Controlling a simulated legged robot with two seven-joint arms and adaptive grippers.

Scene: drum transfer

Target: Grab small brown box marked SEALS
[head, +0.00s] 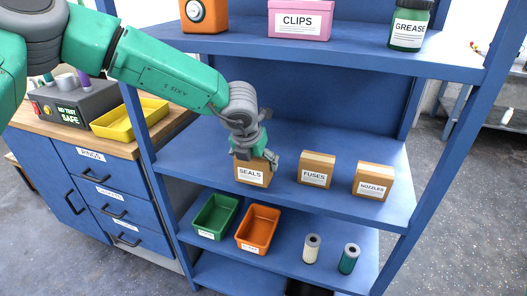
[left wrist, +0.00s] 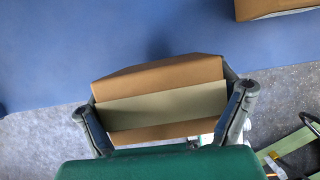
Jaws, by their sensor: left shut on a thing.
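The small brown box marked SEALS (head: 250,176) is at the left of the middle shelf in the head view, with its white label facing me. My left gripper (head: 252,155) comes down on it from above and is shut on it. In the left wrist view, the two fingers (left wrist: 167,112) press on both sides of the box (left wrist: 160,78), which has a pale strip across its top. Whether the box rests on the shelf or is slightly lifted, I cannot tell. My right gripper is not in view.
On the same blue shelf (head: 340,205), a FUSES box (head: 316,169) and a NOZZLES box (head: 372,181) stand to the right. Below are a green bin (head: 215,217), an orange bin (head: 258,229) and two cylinders. The shelf above holds a pink CLIPS box (head: 299,20) and a GREASE jar (head: 409,25).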

